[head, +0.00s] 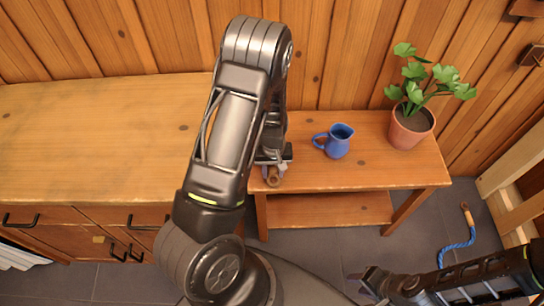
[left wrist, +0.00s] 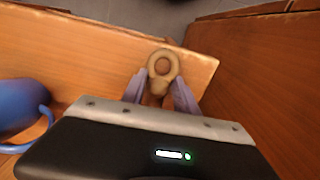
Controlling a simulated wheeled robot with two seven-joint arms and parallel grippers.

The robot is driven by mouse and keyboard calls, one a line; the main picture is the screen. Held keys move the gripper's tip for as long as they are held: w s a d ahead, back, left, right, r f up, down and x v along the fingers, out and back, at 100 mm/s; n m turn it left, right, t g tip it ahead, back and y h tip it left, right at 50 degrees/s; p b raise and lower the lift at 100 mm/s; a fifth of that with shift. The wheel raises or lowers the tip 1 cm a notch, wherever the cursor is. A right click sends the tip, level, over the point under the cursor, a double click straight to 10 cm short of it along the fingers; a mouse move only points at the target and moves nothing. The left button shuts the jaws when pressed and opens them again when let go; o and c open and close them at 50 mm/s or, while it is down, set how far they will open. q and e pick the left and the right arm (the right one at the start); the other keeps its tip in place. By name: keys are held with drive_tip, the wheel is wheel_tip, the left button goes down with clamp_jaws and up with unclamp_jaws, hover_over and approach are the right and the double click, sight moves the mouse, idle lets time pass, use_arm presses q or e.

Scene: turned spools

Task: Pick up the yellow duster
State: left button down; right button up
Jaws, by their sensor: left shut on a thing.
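My left gripper (head: 273,172) is at the front left part of the small wooden table, left of the blue jug. It is shut on a tan handle with a ring at its end (left wrist: 163,65), which shows between the two fingers in the left wrist view. The ring end also shows below the fingers in the head view (head: 273,180). The rest of this thing is hidden, and no yellow part shows, so I cannot tell that it is the yellow duster. My right gripper (head: 365,287) is low at the right; its fingers are too unclear to judge.
A blue jug (head: 338,141) and a potted plant (head: 411,128) stand on the small table (head: 372,170). A long wooden cabinet (head: 100,140) adjoins at left. A blue rope-like thing with a tan handle (head: 458,245) lies on the floor at right.

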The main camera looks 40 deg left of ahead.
use_arm(q)
wheel_tip(320, 180, up, 10)
drive_tip(key=shift+f, duration=0.15)
use_arm(e)
drive_tip(key=shift+r, duration=0.15)
drive_tip(key=shift+r, duration=0.1)
idle(0.5)
